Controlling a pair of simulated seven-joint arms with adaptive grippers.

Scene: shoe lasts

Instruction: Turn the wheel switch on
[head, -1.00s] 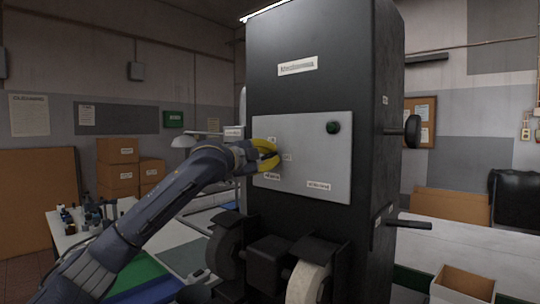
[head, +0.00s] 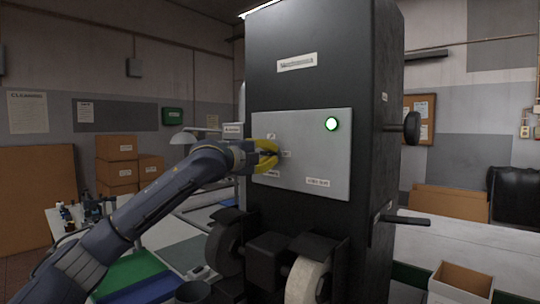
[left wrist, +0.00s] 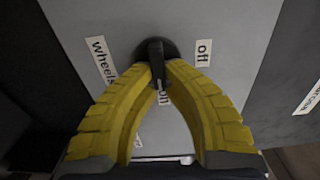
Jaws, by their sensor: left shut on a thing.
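The wheel switch (left wrist: 156,62) is a black knob with a lever on a grey panel (head: 310,165) of the tall dark machine. In the left wrist view its lever lies between my yellow fingertips and points toward the "on" label (left wrist: 164,97); the "off" label (left wrist: 203,53) is to the right. A "wheels" label (left wrist: 103,66) is on the left. My left gripper (head: 275,153) is shut on the lever; in the left wrist view its fingertips (left wrist: 160,75) pinch it. A round lamp (head: 332,124) on the panel glows white-green. My right gripper is not in view.
Two grinding wheels (head: 305,280) are mounted low on the machine's front. A cardboard box (head: 462,285) stands at the lower right.

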